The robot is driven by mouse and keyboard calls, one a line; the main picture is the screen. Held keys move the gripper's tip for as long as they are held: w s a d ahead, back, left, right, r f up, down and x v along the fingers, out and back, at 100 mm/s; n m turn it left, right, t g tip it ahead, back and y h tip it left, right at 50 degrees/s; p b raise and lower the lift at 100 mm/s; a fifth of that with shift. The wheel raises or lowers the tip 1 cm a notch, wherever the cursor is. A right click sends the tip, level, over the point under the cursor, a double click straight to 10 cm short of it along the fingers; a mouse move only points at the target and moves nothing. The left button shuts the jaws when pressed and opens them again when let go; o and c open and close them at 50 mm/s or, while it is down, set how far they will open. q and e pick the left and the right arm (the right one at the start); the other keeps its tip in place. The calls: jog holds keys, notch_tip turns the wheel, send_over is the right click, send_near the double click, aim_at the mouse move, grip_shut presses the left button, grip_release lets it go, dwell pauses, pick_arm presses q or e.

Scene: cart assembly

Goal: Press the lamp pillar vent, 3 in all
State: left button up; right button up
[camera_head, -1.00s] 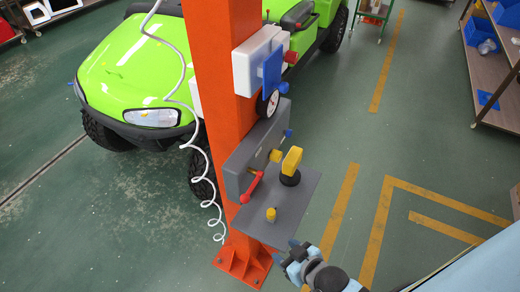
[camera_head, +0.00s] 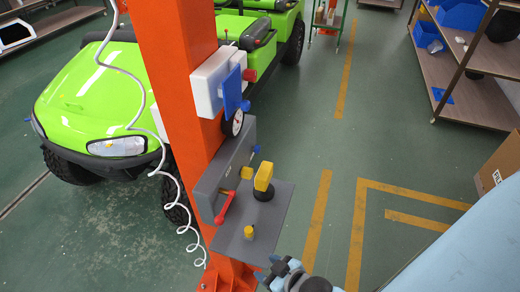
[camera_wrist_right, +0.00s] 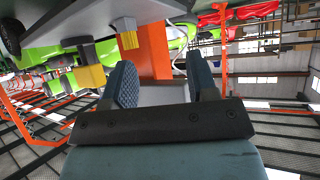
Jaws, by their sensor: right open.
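An orange pillar (camera_head: 178,70) carries a white box with a blue part (camera_head: 231,92), a round gauge (camera_head: 233,123) and a grey box (camera_head: 222,180) with a red lever (camera_head: 224,206). A grey shelf (camera_head: 268,228) juts out below, bearing a large yellow knob (camera_head: 263,177) on a black base and a small yellow button (camera_head: 249,232). I cannot tell which part is the vent. My right gripper (camera_head: 275,270) is just below the shelf's near edge. In the right wrist view my right gripper (camera_wrist_right: 162,85) is open and empty, with the orange pillar (camera_wrist_right: 155,52) beyond. My left gripper is out of view.
A green cart (camera_head: 95,100) stands left of and behind the pillar, and a white coiled cord (camera_head: 166,190) hangs beside it. Shelves with blue bins (camera_head: 461,14) and a cardboard box (camera_head: 500,168) are at right. The floor (camera_head: 390,120) between is clear.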

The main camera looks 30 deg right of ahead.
grip_shut()
dwell(1.5)
